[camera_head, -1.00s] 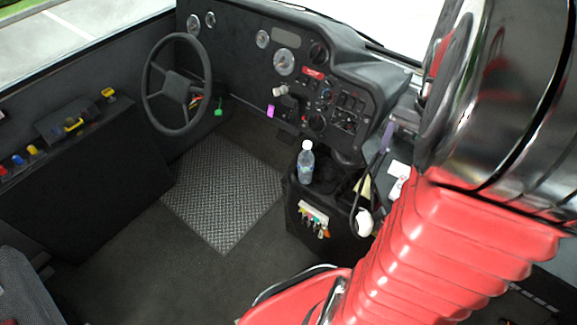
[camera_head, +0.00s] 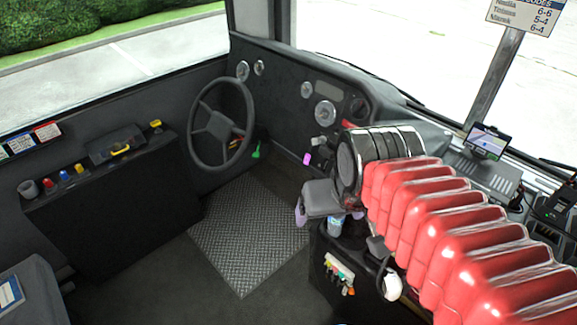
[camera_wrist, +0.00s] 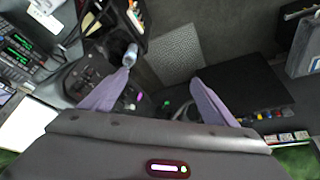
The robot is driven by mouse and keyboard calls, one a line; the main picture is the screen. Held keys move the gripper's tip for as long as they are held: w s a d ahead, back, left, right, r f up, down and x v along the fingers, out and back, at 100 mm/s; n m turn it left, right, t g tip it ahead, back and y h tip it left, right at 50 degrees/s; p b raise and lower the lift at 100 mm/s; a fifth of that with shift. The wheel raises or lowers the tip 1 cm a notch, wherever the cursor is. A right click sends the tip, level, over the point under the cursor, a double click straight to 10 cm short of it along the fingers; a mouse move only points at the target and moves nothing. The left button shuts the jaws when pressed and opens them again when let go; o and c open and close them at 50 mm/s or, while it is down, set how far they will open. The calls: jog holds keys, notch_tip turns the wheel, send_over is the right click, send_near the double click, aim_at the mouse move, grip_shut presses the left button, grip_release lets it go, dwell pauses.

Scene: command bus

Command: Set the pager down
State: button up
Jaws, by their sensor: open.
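My gripper (camera_head: 329,217) hangs over the black bin right of the floor plate, with its lavender fingers spread. In the wrist view my gripper (camera_wrist: 160,75) is open and nothing shows between its fingers. I cannot pick out a pager for certain in either view.
The black bin (camera_head: 330,287) carries several coloured items on its side. The steering wheel (camera_head: 220,123) and dashboard lie beyond. A black case (camera_head: 115,145) sits on the left console. A small screen (camera_head: 488,141) stands at the right. The metal floor plate (camera_head: 245,235) is clear.

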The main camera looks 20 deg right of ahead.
jog(key=shift+n+t+y, duration=0.3)
jog(key=shift+n, duration=0.5)
jog(key=a, duration=0.1)
jog(key=s+a, duration=0.1)
jog(key=a, duration=0.1)
jog(key=shift+s+a+r, duration=0.2)
jog(key=shift+s+a, duration=0.15)
jog(key=shift+a, duration=0.05)
jog(key=shift+o, duration=0.4)
